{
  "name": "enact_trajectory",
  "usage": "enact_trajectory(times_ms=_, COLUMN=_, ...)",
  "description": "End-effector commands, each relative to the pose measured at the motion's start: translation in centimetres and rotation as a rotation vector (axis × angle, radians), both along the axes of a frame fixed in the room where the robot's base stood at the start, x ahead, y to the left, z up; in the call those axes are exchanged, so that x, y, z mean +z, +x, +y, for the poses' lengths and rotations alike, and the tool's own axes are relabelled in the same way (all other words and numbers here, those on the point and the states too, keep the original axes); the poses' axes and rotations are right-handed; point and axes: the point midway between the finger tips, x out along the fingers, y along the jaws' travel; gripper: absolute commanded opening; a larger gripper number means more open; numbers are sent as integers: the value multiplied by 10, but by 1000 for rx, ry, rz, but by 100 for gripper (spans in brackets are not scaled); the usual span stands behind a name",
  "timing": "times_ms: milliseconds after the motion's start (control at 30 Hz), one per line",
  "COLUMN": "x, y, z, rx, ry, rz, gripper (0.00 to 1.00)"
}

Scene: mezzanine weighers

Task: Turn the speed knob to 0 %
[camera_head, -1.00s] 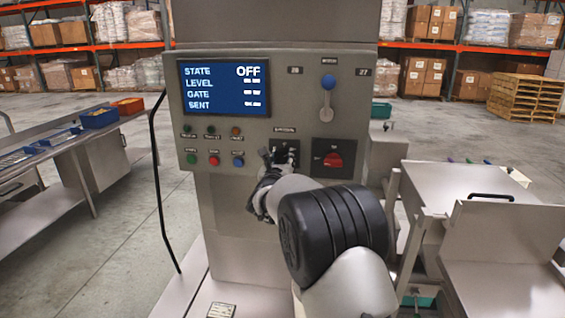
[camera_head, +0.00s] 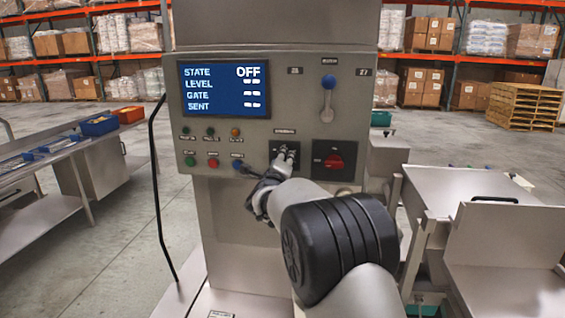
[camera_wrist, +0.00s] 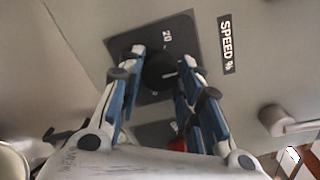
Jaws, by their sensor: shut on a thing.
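The speed knob (camera_wrist: 159,72) is round and black with a white pointer mark. It sits on a dark square plate (camera_wrist: 118,45) with a "20" near one edge, beside a "SPEED %" label (camera_wrist: 227,45). My gripper (camera_wrist: 163,68) is shut on the knob, one blue-lined finger on each side. The pointer's exact reading cannot be told. In the head view my gripper (camera_head: 284,158) reaches the knob's plate at the middle of the grey control panel, and covers most of the knob. The screen (camera_head: 224,89) reads STATE OFF; its other values are dashes.
A red rotary switch (camera_head: 334,161) is just right of the knob. A blue-tipped lever (camera_head: 328,95) is above it. Several buttons and lamps, including a blue button (camera_head: 237,165), lie to the left. A black bent rail (camera_head: 158,200) runs down the cabinet's left side.

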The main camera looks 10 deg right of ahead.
Motion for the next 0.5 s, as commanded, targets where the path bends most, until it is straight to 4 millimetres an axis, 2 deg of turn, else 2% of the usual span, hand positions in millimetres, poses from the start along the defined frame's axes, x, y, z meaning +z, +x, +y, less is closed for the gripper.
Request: enact_trajectory(times_ms=500, x=1, y=0, z=0, rx=0, ry=-466, rz=153, gripper=9)
